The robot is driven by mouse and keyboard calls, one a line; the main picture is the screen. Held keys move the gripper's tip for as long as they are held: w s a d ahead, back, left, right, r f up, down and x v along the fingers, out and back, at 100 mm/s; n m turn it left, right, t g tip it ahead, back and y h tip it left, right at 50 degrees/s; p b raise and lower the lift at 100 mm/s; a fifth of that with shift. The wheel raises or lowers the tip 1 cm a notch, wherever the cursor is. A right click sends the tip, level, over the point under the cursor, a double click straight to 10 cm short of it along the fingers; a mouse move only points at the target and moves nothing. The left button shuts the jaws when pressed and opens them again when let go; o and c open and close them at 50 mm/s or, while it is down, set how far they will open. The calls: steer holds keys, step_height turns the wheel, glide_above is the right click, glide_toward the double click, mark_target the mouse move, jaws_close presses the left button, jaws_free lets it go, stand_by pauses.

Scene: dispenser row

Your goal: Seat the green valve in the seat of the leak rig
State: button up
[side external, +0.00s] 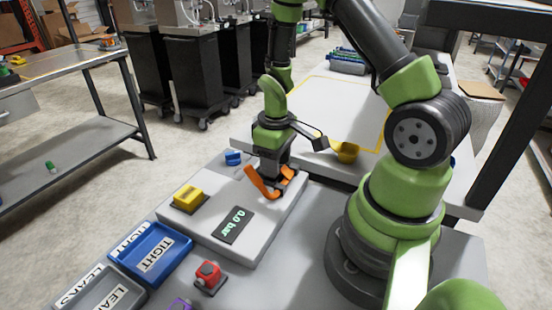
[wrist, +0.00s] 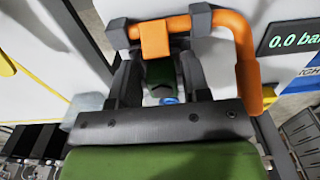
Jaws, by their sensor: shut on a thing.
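My gripper (side external: 272,172) points down over the far right part of the grey leak rig (side external: 250,225). In the wrist view its dark fingers (wrist: 158,82) are closed on the green valve (wrist: 160,70), of which only a dark green part and a small blue part show between them. An orange clamp handle (side external: 262,187) is at the rig close around the fingertips; in the wrist view the handle (wrist: 245,55) crosses beyond the fingers and bends down on the right. The seat is hidden by the gripper and handle, so I cannot tell whether the valve is in it.
The rig's display (side external: 234,225) reads 0.0 bar. A blue TIGHT tray (side external: 150,252) and a grey LEAKS tray (side external: 98,292) are at the left. A red valve (side external: 208,275) stands in front.

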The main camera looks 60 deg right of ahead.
steer(key=shift+f, duration=0.1)
stand_by(0.3)
steer(key=o, duration=1.3)
steer(key=shift+o, duration=0.2)
steer(key=shift+r, duration=3.5)
